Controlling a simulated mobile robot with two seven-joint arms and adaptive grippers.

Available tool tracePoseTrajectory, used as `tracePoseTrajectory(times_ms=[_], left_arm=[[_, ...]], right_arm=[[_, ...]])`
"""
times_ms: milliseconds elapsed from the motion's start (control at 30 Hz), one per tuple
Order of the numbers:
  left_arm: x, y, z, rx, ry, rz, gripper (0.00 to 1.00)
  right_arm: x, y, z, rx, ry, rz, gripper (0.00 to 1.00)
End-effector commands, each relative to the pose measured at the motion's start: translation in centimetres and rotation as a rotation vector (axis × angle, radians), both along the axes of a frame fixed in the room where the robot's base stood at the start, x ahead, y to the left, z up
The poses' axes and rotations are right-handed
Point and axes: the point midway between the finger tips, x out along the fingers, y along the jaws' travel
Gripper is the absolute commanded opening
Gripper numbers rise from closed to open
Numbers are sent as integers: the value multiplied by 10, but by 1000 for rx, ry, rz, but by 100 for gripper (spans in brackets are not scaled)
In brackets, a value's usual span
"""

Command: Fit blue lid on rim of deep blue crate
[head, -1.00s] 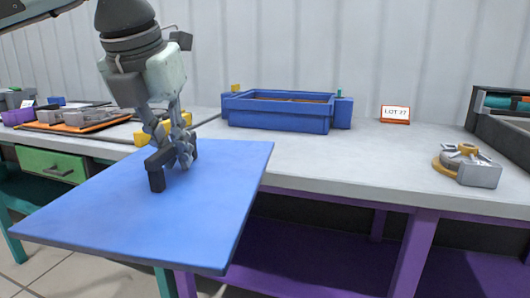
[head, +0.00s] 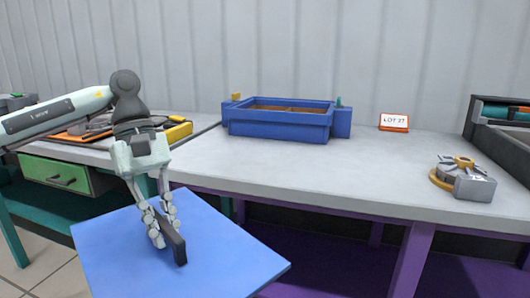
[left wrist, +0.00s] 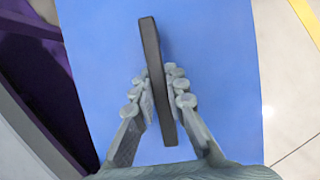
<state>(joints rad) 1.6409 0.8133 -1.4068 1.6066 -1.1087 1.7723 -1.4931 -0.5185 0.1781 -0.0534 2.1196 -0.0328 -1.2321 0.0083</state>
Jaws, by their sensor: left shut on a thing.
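The blue lid (head: 220,255) is a flat panel with a dark bar handle (head: 176,246) on top. My left gripper (head: 162,232) is shut on that handle and holds the lid in front of the bench, lower than its top. In the left wrist view the handle (left wrist: 155,70) sits between the fingers, and the blue lid (left wrist: 215,60) fills the middle. The deep blue crate (head: 280,128) stands upright on the bench at the back, apart from the lid. Its top is open and shows a brown inside. My right gripper is not in view.
The grey bench top (head: 330,180) is clear in front of the crate. A LOT 27 sign (head: 394,122) and a grey and yellow metal device (head: 463,178) stand to the right. A dark tray (head: 500,135) is at the far right. A green drawer (head: 55,174) is at left.

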Motion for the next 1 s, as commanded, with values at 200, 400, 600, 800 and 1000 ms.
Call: tracePoseTrajectory(times_ms=[200,400,600,800,1000], left_arm=[[-8,8,-21,1,0,-475,0],[-12,14,-34,-1,-2,-714,0],[-13,14,-78,-7,2,-764,0],[-13,14,-124,-5,-3,-763,0],[-12,13,-132,2,-9,-766,0]], right_arm=[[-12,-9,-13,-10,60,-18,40],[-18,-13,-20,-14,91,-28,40],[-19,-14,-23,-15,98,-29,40],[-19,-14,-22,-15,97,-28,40],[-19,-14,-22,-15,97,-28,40]])
